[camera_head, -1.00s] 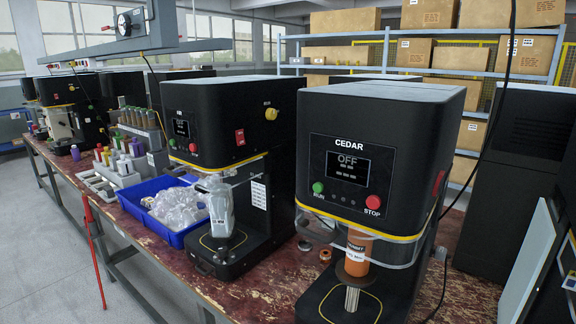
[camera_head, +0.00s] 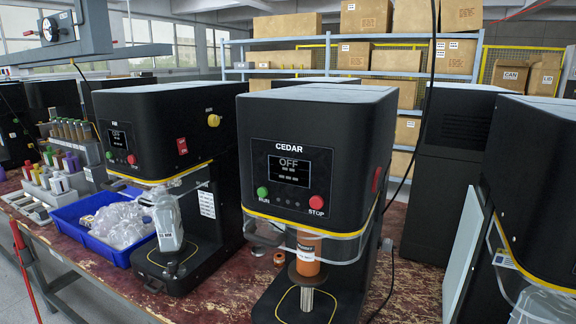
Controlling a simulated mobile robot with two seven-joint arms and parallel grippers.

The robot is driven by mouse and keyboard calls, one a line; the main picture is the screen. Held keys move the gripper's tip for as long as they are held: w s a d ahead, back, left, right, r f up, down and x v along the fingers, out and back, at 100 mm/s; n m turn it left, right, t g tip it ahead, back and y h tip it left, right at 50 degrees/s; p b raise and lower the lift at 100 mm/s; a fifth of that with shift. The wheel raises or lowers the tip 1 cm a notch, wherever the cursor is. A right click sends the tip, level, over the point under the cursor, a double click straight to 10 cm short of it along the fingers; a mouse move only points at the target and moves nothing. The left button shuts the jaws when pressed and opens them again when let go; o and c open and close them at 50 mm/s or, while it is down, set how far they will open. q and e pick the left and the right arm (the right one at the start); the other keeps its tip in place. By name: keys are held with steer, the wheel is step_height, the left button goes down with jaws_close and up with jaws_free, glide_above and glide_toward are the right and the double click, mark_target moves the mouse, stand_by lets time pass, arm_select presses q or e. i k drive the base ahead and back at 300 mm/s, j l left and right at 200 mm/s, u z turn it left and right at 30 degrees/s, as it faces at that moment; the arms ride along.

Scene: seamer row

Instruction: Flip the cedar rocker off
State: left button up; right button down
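The black CEDAR machine (camera_head: 313,150) stands on the bench in the middle of the view. Its screen (camera_head: 289,169) reads OFF. A green RUN button (camera_head: 262,192) and a red STOP button (camera_head: 317,203) are on its front. A red rocker (camera_head: 376,180) is on its right side face, seen at a steep angle; I cannot tell which way it is tipped. An orange can (camera_head: 307,254) stands upright on the lifter under the machine's head, behind a clear guard. Neither of my grippers is in view.
Left of CEDAR stands a similar machine (camera_head: 150,125) with a red side switch (camera_head: 182,146). A blue bin (camera_head: 84,225) of clear bags sits further left. Another black machine (camera_head: 535,170) and a pale panel (camera_head: 463,255) are at right. Some worn bench top (camera_head: 405,275) between is clear.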

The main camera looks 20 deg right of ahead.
mark_target(377, 180)
steer(key=k+l+z, duration=0.15)
steer(key=z, duration=1.1)
steer(key=l+z, duration=0.25)
steer(key=z, duration=0.15)
